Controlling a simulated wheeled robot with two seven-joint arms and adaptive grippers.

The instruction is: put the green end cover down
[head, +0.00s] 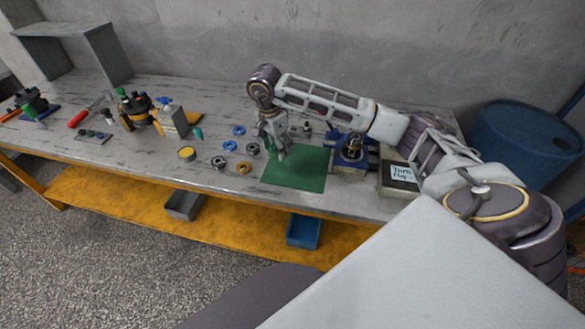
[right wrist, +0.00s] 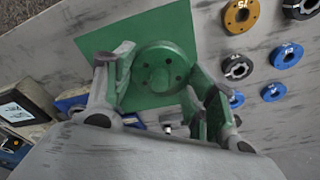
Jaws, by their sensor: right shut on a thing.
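The green end cover (right wrist: 158,78) is a round disc with a raised centre and several dark holes. In the right wrist view it lies between the fingers of my right gripper (right wrist: 155,82), which is shut on it. Behind it is the green mat (right wrist: 107,42) on the workbench. In the head view my right gripper (head: 278,146) points down at the upper left edge of the green mat (head: 300,172). There the cover cannot be told apart from the gripper and mat. Whether the cover touches the mat is unclear. My left gripper is not in view.
Blue, orange and dark rings (head: 243,168) lie left of the mat. A blue fixture (head: 350,158) and a small screen (head: 400,174) stand to its right. Tools and assembled parts (head: 140,108) fill the bench's left side. The mat's front part is clear.

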